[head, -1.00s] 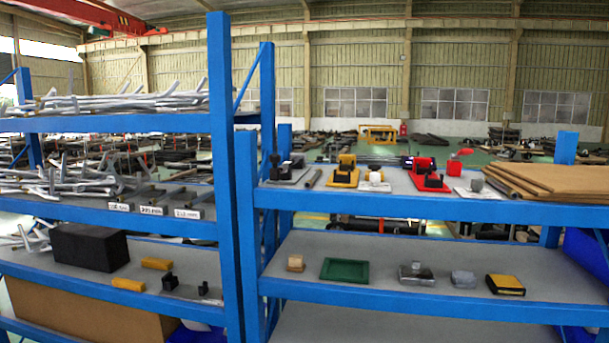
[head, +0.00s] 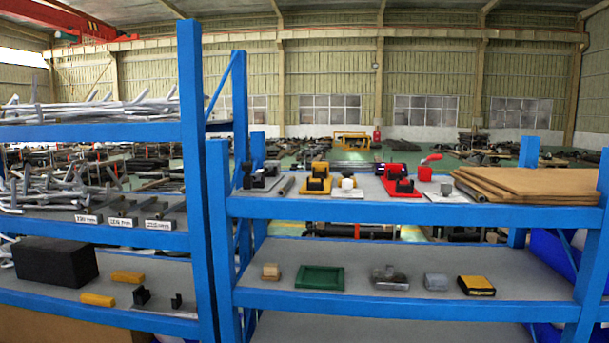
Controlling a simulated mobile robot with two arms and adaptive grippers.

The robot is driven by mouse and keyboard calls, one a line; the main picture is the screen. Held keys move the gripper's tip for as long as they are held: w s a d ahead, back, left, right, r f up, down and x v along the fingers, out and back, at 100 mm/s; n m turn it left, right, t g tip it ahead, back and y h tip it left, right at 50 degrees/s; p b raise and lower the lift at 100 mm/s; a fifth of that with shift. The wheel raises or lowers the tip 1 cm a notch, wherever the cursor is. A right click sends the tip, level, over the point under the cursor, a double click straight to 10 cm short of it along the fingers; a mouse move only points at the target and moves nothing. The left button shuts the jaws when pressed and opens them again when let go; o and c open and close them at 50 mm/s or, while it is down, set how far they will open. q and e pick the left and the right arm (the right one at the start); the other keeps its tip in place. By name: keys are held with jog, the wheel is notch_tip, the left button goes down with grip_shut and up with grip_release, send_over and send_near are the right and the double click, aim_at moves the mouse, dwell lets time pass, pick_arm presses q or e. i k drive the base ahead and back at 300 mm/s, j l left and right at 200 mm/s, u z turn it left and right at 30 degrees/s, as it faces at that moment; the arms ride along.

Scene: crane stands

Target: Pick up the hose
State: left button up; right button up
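I cannot pick out a clear hose in the head view. A short dark grey tube (head: 285,186) lies on the upper board of the right blue rack, between a grey plate with a black fixture (head: 262,180) and a yellow fixture (head: 316,180). I cannot tell whether this tube is the hose. Neither of my grippers is in view.
The right blue rack (head: 400,213) holds a red fixture (head: 400,182), brown boards (head: 530,183), and on its lower board a green tray (head: 306,279) and a yellow-black box (head: 476,286). The left rack (head: 90,132) holds metal rods and a black block (head: 54,262).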

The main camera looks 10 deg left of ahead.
aim_at(257, 175)
jog(key=i+l+u, duration=0.15)
jog(key=u, duration=0.35)
jog(key=i+l+u, duration=0.25)
jog(key=u, duration=0.2)
